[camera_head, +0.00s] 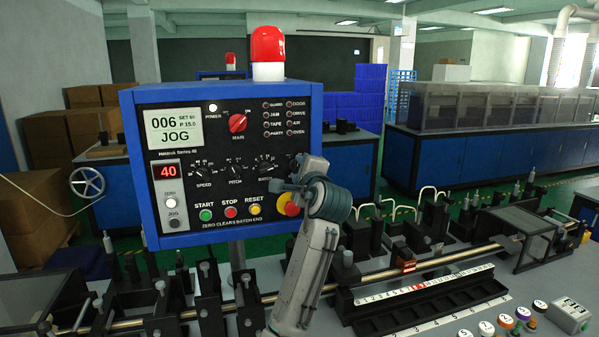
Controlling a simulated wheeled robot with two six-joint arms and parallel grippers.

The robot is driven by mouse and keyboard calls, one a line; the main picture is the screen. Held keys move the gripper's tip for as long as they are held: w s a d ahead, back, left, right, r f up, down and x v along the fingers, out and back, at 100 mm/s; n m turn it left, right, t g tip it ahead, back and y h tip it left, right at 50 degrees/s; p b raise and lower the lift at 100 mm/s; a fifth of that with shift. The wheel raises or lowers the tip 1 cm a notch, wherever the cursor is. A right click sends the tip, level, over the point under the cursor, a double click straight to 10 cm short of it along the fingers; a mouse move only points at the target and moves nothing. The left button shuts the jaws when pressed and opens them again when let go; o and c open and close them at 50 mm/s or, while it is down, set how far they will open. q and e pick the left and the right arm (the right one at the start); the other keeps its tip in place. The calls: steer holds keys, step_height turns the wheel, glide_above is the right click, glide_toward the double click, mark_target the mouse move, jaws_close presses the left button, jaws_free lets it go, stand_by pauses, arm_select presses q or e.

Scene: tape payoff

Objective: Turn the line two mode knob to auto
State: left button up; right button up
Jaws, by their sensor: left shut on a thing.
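A blue-framed control panel (185,115) stands at left of centre, and its display (174,129) reads 006 and JOG. The speed knob (202,172), pitch knob (235,170) and batch knob (266,166) sit in a row on its face. My left gripper (293,183) is at the right end of this row, with its arm rising from below. It is shut on what seems to be the mode knob, which the gripper hides, so its pointer cannot be read. No line number is legible on the panel. My right gripper is not in view.
A red emergency stop (292,208) is just below my left gripper. The main switch (238,123) is above, and start, stop and reset buttons (231,212) are below the knobs. A bench with a rod, clamps and a ruler (420,284) lies in front.

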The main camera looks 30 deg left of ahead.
arm_select(q)
steer(key=shift+f+n+b, duration=0.1)
steer(key=shift+n+b, duration=1.75)
steer(key=shift+n, duration=2.75)
steer(key=o, duration=1)
steer(key=shift+d, duration=0.1)
